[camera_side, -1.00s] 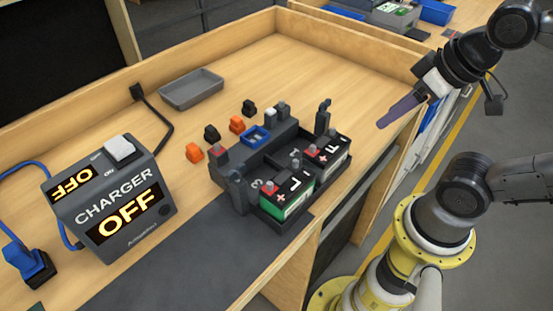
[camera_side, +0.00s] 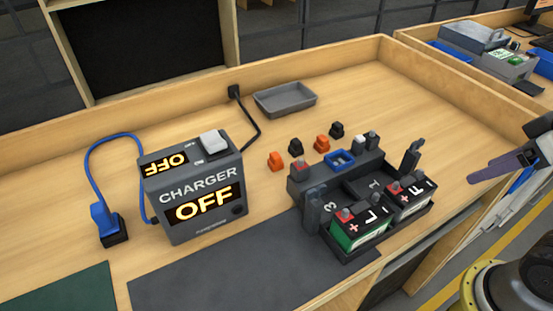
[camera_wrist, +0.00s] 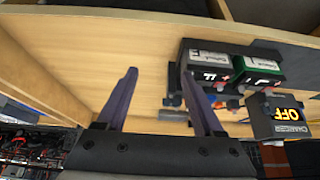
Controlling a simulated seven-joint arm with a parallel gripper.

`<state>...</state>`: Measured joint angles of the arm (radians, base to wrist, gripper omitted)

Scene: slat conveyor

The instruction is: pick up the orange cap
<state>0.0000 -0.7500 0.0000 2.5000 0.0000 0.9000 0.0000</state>
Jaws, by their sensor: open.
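Two orange caps lie on the wooden bench in the side view: one orange cap (camera_side: 275,162) nearer the charger, another orange cap (camera_side: 322,143) further right. A black cap (camera_side: 296,147) sits between them and a second black cap (camera_side: 337,130) is behind on the right. My gripper (camera_side: 474,178) is at the right edge of the side view, well away from the caps, beyond the battery holder. In the wrist view my gripper (camera_wrist: 159,78) is open, its two purple fingers spread with nothing between them. The caps are too small to make out clearly there.
The grey battery holder (camera_side: 296,187) with two batteries and upright posts stands between my gripper and the caps. A charger (camera_side: 190,188) reading OFF stands left, with cables. An empty grey tray (camera_side: 285,99) lies behind. Bare bench (camera_side: 365,80) is free at back right.

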